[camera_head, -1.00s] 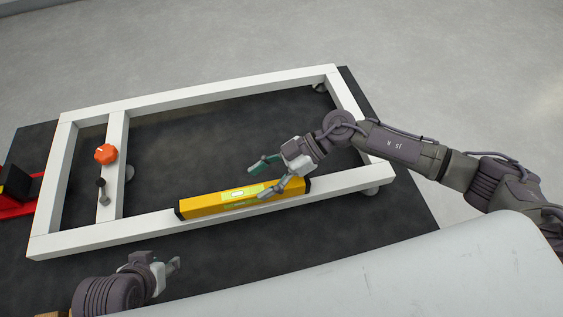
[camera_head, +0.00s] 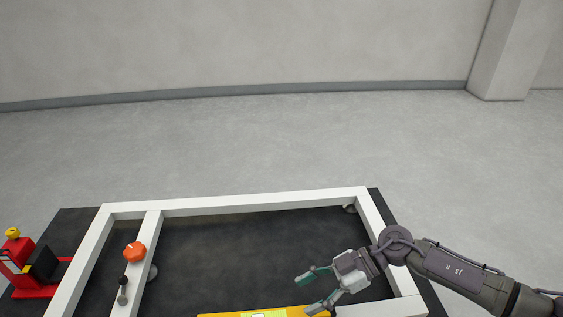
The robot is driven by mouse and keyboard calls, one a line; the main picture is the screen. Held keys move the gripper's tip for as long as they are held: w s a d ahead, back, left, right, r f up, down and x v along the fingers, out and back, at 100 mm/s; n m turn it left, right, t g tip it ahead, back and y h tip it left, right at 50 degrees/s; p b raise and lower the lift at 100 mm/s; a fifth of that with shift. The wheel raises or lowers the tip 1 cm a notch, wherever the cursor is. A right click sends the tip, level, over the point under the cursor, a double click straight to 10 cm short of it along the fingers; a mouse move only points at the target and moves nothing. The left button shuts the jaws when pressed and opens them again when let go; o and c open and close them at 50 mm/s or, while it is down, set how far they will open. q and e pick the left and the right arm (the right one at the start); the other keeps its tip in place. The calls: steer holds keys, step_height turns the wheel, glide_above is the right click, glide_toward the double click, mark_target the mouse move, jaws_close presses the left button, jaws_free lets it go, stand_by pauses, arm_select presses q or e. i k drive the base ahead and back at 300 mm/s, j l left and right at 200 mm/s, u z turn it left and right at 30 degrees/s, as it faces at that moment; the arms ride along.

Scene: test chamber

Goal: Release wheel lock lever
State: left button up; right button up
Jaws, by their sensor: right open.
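A white rectangular frame (camera_head: 250,201) lies over a dark mat, cut off by the bottom edge of the head view. On its left crossbar sit an orange knob (camera_head: 134,252) and, nearer, a small lever with a black tip (camera_head: 123,282). I cannot tell whether this is the wheel lock lever. My right gripper (camera_head: 309,291) is open and empty, above the yellow level (camera_head: 262,314) at the near side. My left gripper is out of view.
A red device with a yellow top (camera_head: 14,262) stands on the mat at the left. The dark mat (camera_head: 235,250) shows bare inside the frame. Grey floor (camera_head: 270,150) lies open behind, up to a wall and a pillar (camera_head: 508,50).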

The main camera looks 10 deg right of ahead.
mark_target(122, 279)
steer(key=k, duration=1.5)
